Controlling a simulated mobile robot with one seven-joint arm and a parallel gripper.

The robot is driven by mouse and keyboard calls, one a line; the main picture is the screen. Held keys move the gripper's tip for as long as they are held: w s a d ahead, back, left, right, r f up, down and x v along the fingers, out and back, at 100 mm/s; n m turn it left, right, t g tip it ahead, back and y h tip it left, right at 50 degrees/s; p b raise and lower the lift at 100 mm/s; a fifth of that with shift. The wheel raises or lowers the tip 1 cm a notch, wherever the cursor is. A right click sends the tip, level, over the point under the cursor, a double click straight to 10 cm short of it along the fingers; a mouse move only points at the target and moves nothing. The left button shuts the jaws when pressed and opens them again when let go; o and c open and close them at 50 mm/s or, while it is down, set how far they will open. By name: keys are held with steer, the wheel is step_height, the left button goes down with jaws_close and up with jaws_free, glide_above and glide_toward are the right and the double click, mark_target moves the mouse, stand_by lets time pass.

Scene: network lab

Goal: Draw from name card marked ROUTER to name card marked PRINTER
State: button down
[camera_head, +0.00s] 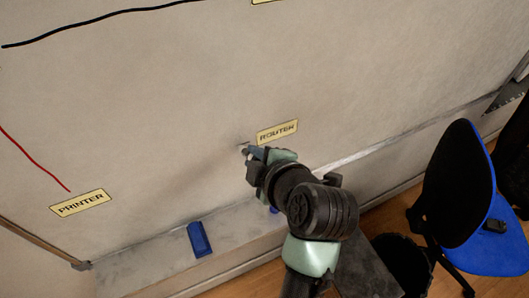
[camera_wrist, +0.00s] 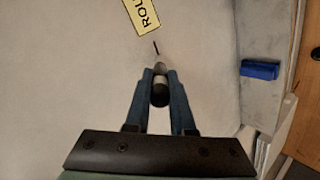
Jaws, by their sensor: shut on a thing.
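The name card marked ROUTER (camera_head: 277,132) is on the whiteboard, just up and right of my gripper (camera_head: 252,158). Part of the card shows at the top of the wrist view (camera_wrist: 144,16). The name card marked PRINTER (camera_head: 80,203) is at the lower left of the board. My gripper, also in the wrist view (camera_wrist: 160,84), is shut on a dark marker (camera_wrist: 160,93), with its tip toward the board. A short dark mark (camera_wrist: 156,48) lies on the board between the tip and the ROUTER card. I cannot tell whether the tip touches the board.
A red line (camera_head: 32,157) ends just above the PRINTER card. A black line (camera_head: 110,17) crosses the upper left. A blue eraser-like block (camera_head: 200,239) sits on the ledge below. A blue chair (camera_head: 478,205) stands at the right. Board between the two cards is bare.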

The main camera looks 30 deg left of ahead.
steer(key=s+a+p, duration=0.1)
steer(key=s+a, duration=1.5)
steer(key=s, duration=0.5)
steer(key=shift+s+a+p, duration=0.25)
steer(key=shift+a+p, duration=0.1)
steer(key=shift+a, duration=0.05)
stand_by(2.1)
steer(key=s+d+p, duration=0.2)
steer(key=s+d, duration=0.1)
steer(key=d, duration=0.2)
steer(key=shift+s+p, duration=0.35)
steer(key=shift+p, duration=0.05)
steer(key=shift+a, duration=0.1)
